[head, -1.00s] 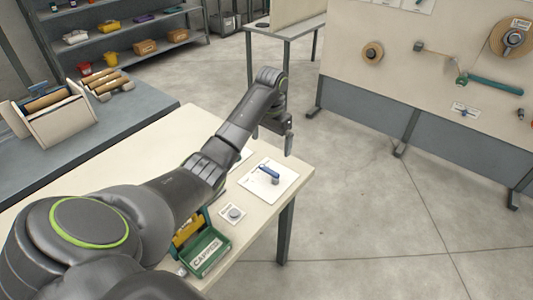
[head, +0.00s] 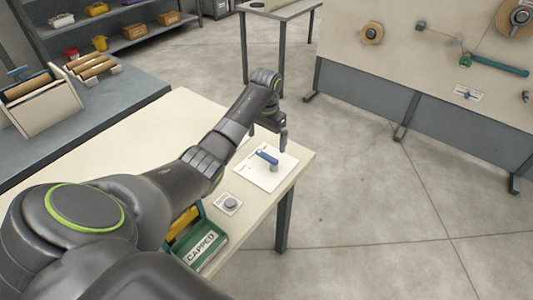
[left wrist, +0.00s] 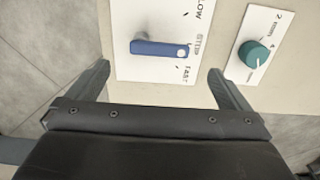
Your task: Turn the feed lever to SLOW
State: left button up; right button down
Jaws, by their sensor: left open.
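The feed lever (head: 266,157) is a blue bar on a white plate (head: 284,171) near the table's right edge. In the left wrist view the lever (left wrist: 160,48) lies crosswise with its right end beside the word STOP. SLOW stands above that word and FAST below, both partly cut off or small. My left gripper (head: 283,140) hangs just behind the lever, open and empty. In the left wrist view its fingers (left wrist: 160,80) spread on either side of the plate's lower part, apparently not touching the lever. My right gripper is not in view.
A teal dial (left wrist: 254,55) on a white plate stands right of the lever in the wrist view. A panel (head: 430,70) stands beyond open floor.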

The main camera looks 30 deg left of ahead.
aim_at(267, 156)
pick_arm(q)
notch_tip(267, 156, down, 6)
jog(key=shift+r, duration=0.1)
jog(key=shift+f, duration=0.5)
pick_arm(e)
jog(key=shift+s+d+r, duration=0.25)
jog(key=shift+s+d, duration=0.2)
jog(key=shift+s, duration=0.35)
